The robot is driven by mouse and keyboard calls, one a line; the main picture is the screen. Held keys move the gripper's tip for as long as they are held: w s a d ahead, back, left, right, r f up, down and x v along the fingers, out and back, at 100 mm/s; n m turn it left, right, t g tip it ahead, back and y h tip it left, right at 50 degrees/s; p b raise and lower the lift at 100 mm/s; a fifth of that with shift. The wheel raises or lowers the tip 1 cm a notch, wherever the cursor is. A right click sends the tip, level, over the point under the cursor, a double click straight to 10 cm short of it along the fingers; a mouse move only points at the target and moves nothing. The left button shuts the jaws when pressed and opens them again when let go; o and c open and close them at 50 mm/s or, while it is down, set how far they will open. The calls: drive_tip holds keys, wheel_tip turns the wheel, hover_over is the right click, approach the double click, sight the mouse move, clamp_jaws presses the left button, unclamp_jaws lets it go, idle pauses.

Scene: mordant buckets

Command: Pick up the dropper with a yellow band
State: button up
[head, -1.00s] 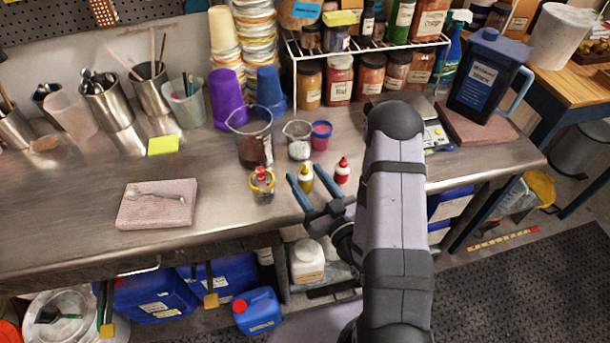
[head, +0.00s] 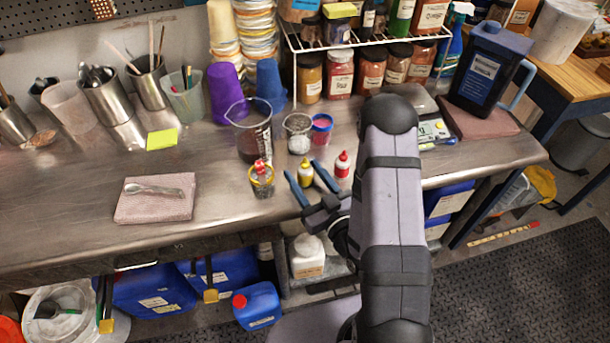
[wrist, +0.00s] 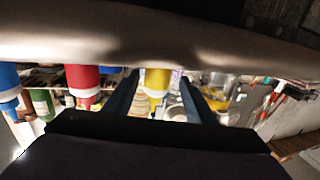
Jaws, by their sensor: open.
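My gripper (head: 302,168) is open, low at the bench edge, with one blue finger on each side of the yellow dropper. The fingers (wrist: 161,77) also frame it in the wrist view. I cannot tell whether they touch it. A similar red dropper (head: 343,164) stands just right of the gripper and shows in the wrist view (wrist: 82,80).
A small clear jar with a yellow rim and red item (head: 262,181) stands close left of the gripper. A folded cloth (head: 155,199) lies left, with bare bench between.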

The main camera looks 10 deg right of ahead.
drive_tip(key=shift+w+a+b, duration=0.1)
drive_tip(key=shift+w+b, duration=0.6)
drive_tip(key=shift+b, duration=0.2)
drive_tip(key=x, duration=0.1)
drive_tip(key=p+x, duration=0.1)
drive_tip(key=x, duration=0.1)
drive_tip(key=shift+r, duration=0.25)
drive_tip(key=shift+w+f+p, duration=0.1)
drive_tip(key=shift+w+p, duration=0.2)
drive_tip(key=shift+w, duration=0.15)
drive_tip(key=c, duration=1.1)
